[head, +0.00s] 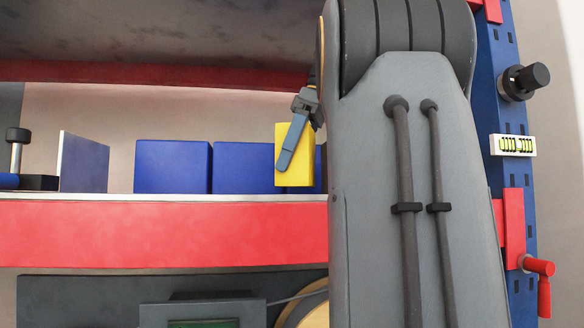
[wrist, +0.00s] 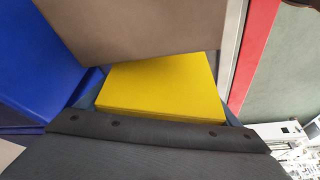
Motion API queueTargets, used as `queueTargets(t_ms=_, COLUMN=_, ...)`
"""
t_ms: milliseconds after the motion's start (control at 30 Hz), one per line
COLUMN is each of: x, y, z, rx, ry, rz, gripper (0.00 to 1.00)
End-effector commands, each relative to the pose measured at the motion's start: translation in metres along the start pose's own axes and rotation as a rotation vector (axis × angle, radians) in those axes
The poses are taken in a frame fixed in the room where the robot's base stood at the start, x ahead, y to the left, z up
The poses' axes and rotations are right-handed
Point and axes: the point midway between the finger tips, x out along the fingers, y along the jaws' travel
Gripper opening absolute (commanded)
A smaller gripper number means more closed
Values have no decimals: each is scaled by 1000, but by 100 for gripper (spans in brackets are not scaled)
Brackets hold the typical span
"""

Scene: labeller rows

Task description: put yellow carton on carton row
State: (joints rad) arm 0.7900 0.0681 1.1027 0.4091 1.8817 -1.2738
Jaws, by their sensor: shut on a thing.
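The yellow carton (head: 292,178) is upright at the right of the carton row in the head view, in front of a partly hidden blue carton (head: 319,170). My gripper (head: 291,150) is shut on the yellow carton, with one finger across its face. In the wrist view the yellow carton (wrist: 165,86) sticks out beyond the dark gripper body. The carton row is blue cartons (head: 172,167) and (head: 243,168) standing side by side on a light ledge (head: 100,197). Whether the yellow carton touches the ledge, I cannot tell.
A blue-sided upright plate (head: 83,163) stands left of the row, with a gap between. A black knob (head: 18,136) is at far left. A red beam (head: 150,232) runs below the ledge. A blue post (head: 495,90) with a red crank (head: 541,268) stands right of my arm.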

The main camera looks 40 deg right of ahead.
Motion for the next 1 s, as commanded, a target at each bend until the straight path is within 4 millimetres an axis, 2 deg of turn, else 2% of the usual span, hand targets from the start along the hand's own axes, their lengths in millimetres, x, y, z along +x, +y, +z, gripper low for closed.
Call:
queueTargets(t_ms=233, x=20, y=-1, z=8, rx=0, ry=0, rz=0, gripper=53)
queueTargets(t_ms=667, x=26, y=-1, z=10, rx=-1, ry=0, rz=1, gripper=53)
queueTargets(t_ms=700, x=26, y=-1, z=10, rx=0, ry=0, rz=0, gripper=93)
queueTargets(t_ms=733, x=26, y=-1, z=10, rx=0, ry=0, rz=0, gripper=98)
queueTargets(t_ms=767, x=25, y=-1, z=10, rx=0, ry=0, rz=0, gripper=100)
queueTargets(t_ms=1000, x=24, y=-1, z=10, rx=0, ry=0, rz=0, gripper=100)
